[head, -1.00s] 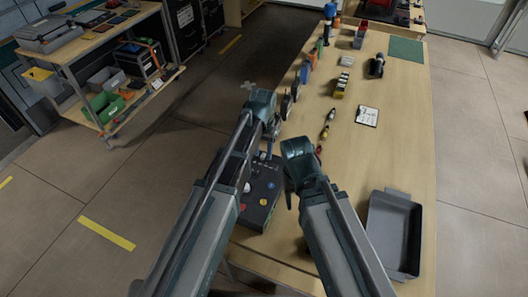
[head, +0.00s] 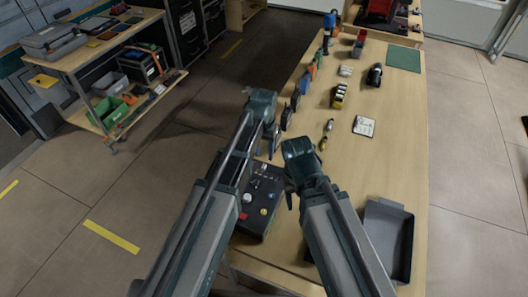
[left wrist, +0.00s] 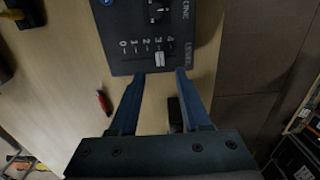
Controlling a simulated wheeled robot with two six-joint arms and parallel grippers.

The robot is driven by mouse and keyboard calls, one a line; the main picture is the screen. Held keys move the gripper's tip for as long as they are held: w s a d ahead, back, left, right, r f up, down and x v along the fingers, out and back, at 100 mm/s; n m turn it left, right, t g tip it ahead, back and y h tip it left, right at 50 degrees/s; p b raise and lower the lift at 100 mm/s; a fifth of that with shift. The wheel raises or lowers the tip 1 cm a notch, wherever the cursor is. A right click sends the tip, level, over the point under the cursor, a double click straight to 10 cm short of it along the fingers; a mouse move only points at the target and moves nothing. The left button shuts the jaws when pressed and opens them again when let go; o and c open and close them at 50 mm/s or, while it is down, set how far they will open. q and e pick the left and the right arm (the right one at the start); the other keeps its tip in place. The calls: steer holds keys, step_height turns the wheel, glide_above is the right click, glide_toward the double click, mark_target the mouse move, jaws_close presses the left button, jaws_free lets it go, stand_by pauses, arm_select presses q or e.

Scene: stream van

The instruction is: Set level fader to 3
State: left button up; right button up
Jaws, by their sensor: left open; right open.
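The dark control box (head: 254,220) lies on the table's left edge, with knobs and buttons on its face. In the left wrist view its panel (left wrist: 125,62) shows a LEVEL label and a scale from 0 to 4. The white level fader cap (left wrist: 160,58) sits close to the 3 mark; its exact setting is hard to tell. My left gripper (left wrist: 161,74) is open, with its fingertips at the panel's edge, one on each side of the cap's line, and nothing between them. It also shows in the head view (head: 270,148). My right gripper (head: 290,198) is open and empty beside the box.
A grey bin (head: 388,240) stands at the table's near right. A white card (head: 364,126), small yellow-and-dark items and a black-and-yellow block (head: 339,96) lie farther back. A shelf cart (head: 95,60) stands at far left. The table's middle right is clear.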

arm_select(q)
step_height(320, 180, up, 8)
steer(key=p, duration=0.6)
steer(key=shift+f, duration=0.2)
arm_select(e)
step_height(320, 180, up, 8)
steer(key=shift+f, duration=0.25)
arm_select(q)
steer(key=s+f+y+b, duration=0.1)
steer(key=s+f+b, duration=0.1)
steer(key=s, duration=1.6)
steer(key=shift+s+a+f+b, duration=0.2)
steer(key=shift+f+b, duration=0.2)
steer(key=shift+f, duration=0.1)
arm_select(e)
step_height(320, 180, down, 3)
steer(key=shift+f, duration=0.1)
